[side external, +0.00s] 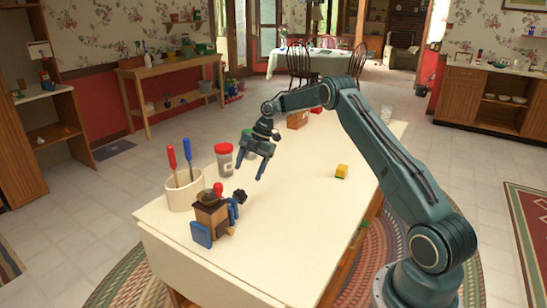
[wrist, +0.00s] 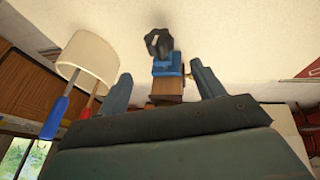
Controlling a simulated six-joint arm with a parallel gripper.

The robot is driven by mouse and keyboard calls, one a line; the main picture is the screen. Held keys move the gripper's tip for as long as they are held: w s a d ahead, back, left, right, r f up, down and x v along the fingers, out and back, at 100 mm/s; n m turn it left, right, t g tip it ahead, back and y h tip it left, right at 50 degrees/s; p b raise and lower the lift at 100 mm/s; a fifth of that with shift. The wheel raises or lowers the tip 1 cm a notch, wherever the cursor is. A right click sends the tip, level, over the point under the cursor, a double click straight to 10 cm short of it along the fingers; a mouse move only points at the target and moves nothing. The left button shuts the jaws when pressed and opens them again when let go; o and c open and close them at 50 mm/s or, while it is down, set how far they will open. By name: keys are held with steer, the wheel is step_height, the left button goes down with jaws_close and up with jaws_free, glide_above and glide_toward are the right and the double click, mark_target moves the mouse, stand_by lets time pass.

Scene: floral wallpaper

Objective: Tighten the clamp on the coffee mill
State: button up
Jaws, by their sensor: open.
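The coffee mill (side external: 211,217) stands near the left front corner of the table in the side view. It has a brown wooden body and blue parts with a dark knob on its right side. In the wrist view the mill's wooden body (wrist: 165,90), the blue clamp (wrist: 167,64) and the black knob (wrist: 159,42) show between and beyond my fingers. My gripper (side external: 251,171) is open and empty, above the table behind and to the right of the mill. Its two fingers (wrist: 163,84) also show in the wrist view. The mill's lower part is partly hidden there.
A cream crock (side external: 184,194) with red and blue screwdrivers stands just behind the mill. It also shows in the wrist view (wrist: 88,58). A red-lidded jar (side external: 224,161) stands farther back. A yellow block (side external: 342,171) lies to the right. The table's front right is clear.

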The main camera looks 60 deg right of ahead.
steer(key=s+a+r+m, duration=0.2)
steer(key=a+r, duration=0.1)
steer(key=r, duration=0.3)
steer(key=s+a+r+m+h, duration=0.1)
steer(key=s+a+r+m, duration=0.1)
steer(key=a+r, duration=0.2)
steer(key=s+a+r+m+t, duration=0.1)
steer(key=a+r, duration=0.3)
steer(key=r, duration=0.5)
steer(key=shift+s+a+r+m+h, duration=0.15)
steer(key=shift+s+r+m+h, duration=0.2)
steer(key=shift+s+m, duration=0.35)
steer(key=shift+s, duration=0.1)
steer(key=shift+c, duration=0.2)
